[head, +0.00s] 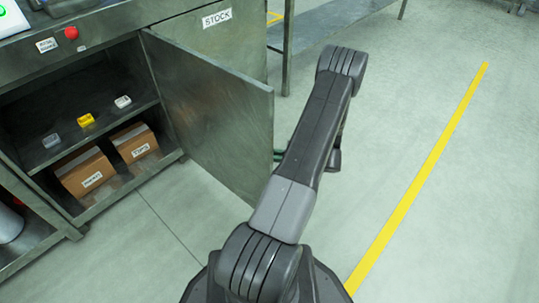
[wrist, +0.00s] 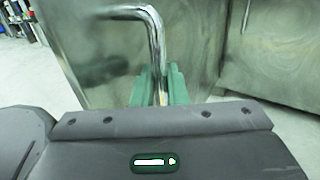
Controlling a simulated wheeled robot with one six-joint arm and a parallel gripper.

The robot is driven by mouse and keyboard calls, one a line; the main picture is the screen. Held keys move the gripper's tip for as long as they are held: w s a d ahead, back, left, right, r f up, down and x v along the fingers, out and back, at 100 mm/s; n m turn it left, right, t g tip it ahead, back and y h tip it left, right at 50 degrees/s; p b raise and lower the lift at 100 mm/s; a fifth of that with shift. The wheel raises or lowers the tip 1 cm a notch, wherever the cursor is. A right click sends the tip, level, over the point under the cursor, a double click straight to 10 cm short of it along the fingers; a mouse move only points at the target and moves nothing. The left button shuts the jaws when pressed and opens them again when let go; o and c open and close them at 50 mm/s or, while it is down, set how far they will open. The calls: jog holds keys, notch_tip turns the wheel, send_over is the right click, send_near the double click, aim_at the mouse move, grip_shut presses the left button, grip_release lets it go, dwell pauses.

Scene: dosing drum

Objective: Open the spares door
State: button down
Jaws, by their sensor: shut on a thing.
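The grey metal door (head: 215,115) of the cabinet stands swung well out from its opening, hinged at the opening's right side. In the wrist view the door panel (wrist: 105,55) carries a bent chrome bar handle (wrist: 152,25). My gripper (wrist: 157,88) has its green fingers shut on the straight part of this handle. In the head view only a bit of my gripper's green fingers (head: 278,155) shows past the door's free edge; the handle is hidden behind the door.
Inside the cabinet, small white, yellow and grey pieces lie on a shelf (head: 60,132), with two labelled cardboard boxes (head: 85,172) below. A STOCK label (head: 217,18) marks the cabinet side. A metal table (head: 330,18) stands behind. Floor right of a yellow line (head: 420,172) is clear.

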jog(key=c, duration=1.6)
grip_release()
jog(key=shift+a, duration=0.1)
jog(key=shift+o, duration=0.2)
jog(key=p+v, duration=0.2)
jog(key=v, duration=1.1)
jog(key=shift+d+p, duration=0.35)
jog(key=shift+d, duration=0.05)
jog(key=shift+a, duration=0.1)
jog(key=shift+b+x, duration=1.35)
jog(key=shift+x, duration=5.4)
jog(key=shift+s, duration=0.1)
